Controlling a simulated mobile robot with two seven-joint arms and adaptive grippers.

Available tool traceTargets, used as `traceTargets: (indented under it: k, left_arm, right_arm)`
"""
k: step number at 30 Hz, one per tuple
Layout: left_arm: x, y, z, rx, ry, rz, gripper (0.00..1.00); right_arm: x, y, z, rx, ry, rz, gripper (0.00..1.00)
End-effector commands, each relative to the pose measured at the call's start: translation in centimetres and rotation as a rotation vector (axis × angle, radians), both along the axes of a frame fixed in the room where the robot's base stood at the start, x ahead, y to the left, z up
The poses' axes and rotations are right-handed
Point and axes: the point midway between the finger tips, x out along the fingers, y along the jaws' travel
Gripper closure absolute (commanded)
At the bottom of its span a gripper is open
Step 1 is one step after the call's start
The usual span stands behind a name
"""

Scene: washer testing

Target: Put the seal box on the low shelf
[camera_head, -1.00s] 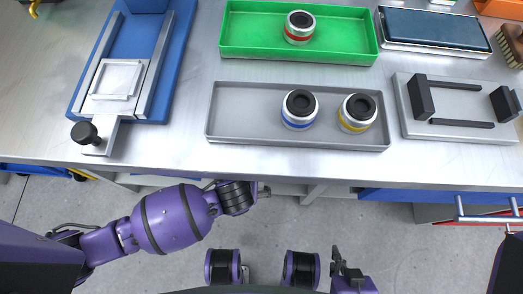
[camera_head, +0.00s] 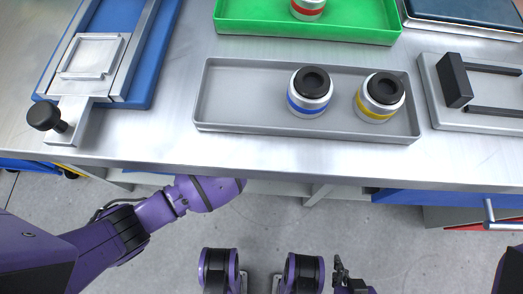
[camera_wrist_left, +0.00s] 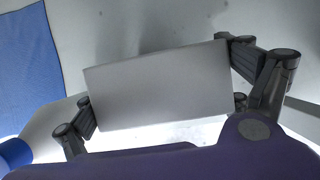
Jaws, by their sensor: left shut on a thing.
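A plain pale grey box (camera_wrist_left: 160,85), which I take to be the seal box, sits between the fingers of my left gripper (camera_wrist_left: 170,88) in the left wrist view. The gripper is shut on it, and the box looks slightly tilted in that view. In the head view my left arm reaches under the table's front edge, so the left gripper and the box are hidden there. My right gripper (camera_head: 343,274) is small and dark at the bottom of the head view; its finger opening is unclear. The low shelf cannot be made out clearly.
The metal table (camera_head: 150,150) holds a grey tray (camera_head: 240,100) with two capped cylinders, a green tray (camera_head: 260,25) with a red-banded one, a blue fixture (camera_head: 150,75) and a grey clamp plate (camera_head: 440,110). Grey floor (camera_head: 270,225) shows below the front edge.

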Motion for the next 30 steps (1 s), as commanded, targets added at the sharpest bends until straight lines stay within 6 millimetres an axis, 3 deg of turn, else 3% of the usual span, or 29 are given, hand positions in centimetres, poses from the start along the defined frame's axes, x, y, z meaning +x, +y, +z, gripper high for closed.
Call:
traceTargets:
  k: [1, 3, 5, 6, 14, 15, 26, 30]
  left_arm:
    - [-0.4, -0.1, -1.6, -0.001, 0.009, 0.001, 0.43]
    - [-0.4, 0.0, -2.5, -0.001, 0.008, 0.002, 0.43]
    - [-0.4, 0.0, -2.8, 0.0, 0.006, 0.001, 0.43]
    - [-0.3, 0.0, -2.7, 0.0, 0.005, 0.0, 0.48]
    - [-0.3, 0.0, -2.7, 0.0, 0.003, 0.0, 0.49]
    - [-0.3, 0.1, -2.7, 0.001, 0.004, 0.0, 0.02]
    - [-0.3, 0.1, -2.6, 0.001, 0.004, 0.0, 0.0]
    - [-0.6, 0.1, -1.4, 0.001, 0.003, -0.001, 0.0]
  right_arm:
    - [-0.4, -0.1, -1.0, -0.002, 0.012, 0.002, 1.0]
    - [-0.7, -0.2, -1.7, -0.005, 0.021, 0.008, 1.0]
    - [-0.7, -0.3, -2.0, -0.006, 0.024, 0.012, 1.0]
    - [-0.6, -0.3, -2.0, -0.007, 0.023, 0.014, 1.0]
    - [-0.3, -0.2, -1.7, -0.005, 0.015, 0.013, 1.0]
    - [-0.2, -0.2, -1.6, -0.006, 0.014, 0.012, 1.0]
    - [-0.2, -0.1, -1.6, -0.003, 0.012, 0.009, 1.0]
    - [0.0, -0.1, -1.0, -0.003, 0.006, 0.008, 1.0]
